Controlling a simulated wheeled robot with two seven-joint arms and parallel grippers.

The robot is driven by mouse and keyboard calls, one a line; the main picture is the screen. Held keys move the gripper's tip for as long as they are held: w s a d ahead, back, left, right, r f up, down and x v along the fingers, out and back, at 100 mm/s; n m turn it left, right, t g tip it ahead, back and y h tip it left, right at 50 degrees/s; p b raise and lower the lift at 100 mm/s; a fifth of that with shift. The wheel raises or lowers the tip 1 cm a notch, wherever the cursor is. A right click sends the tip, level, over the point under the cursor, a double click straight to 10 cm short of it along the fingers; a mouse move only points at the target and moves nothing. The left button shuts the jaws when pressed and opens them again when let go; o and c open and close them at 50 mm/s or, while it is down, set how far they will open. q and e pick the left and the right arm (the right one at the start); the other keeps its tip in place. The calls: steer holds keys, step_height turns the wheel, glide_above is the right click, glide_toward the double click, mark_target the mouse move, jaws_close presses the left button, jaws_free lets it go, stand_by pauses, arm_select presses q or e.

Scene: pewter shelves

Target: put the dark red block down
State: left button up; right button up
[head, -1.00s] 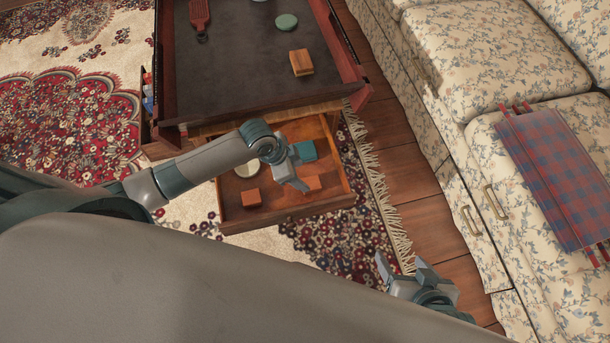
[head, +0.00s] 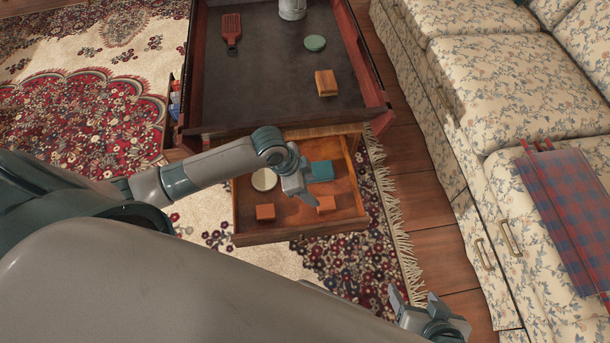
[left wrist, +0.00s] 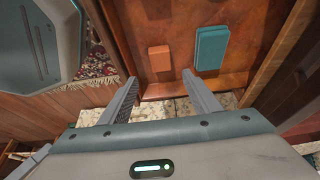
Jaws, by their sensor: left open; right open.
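Two orange-red blocks lie in the open wooden drawer (head: 300,232), a left one (head: 265,212) and a right one (head: 326,204). My left gripper (head: 302,190) is open and empty above the drawer, close to the right orange-red block and a teal block (head: 321,171). In the left wrist view the left gripper (left wrist: 160,82) has its fingers apart, with an orange-red block (left wrist: 160,58) ahead between them and the teal block (left wrist: 212,48) to the right. My right gripper (head: 417,297) is open and empty, low on the right.
A cream disc (head: 264,180) lies in the drawer. The dark tabletop (head: 270,70) above holds a red paddle-like object (head: 231,31), green disc (head: 315,43), tan block (head: 326,83) and grey can (head: 292,9). A floral sofa (head: 500,70) stands right.

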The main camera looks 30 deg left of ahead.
arm_select(q)
steer(key=s+d+r+n+t+h, duration=0.1)
steer(key=s+d+n+t, duration=0.15)
steer(key=s+d, duration=0.55)
steer(key=s+a+r+n+y, duration=0.1)
steer(key=s+a+n, duration=0.1)
steer(key=s+n, duration=0.1)
steer(key=s+a+r+n+t+y, duration=0.1)
steer(key=s+a+r+n, duration=0.1)
steer(key=s, duration=0.4)
steer(key=shift+a+n, duration=0.45)
steer(key=shift+n, duration=0.2)
steer(key=shift+s, duration=0.1)
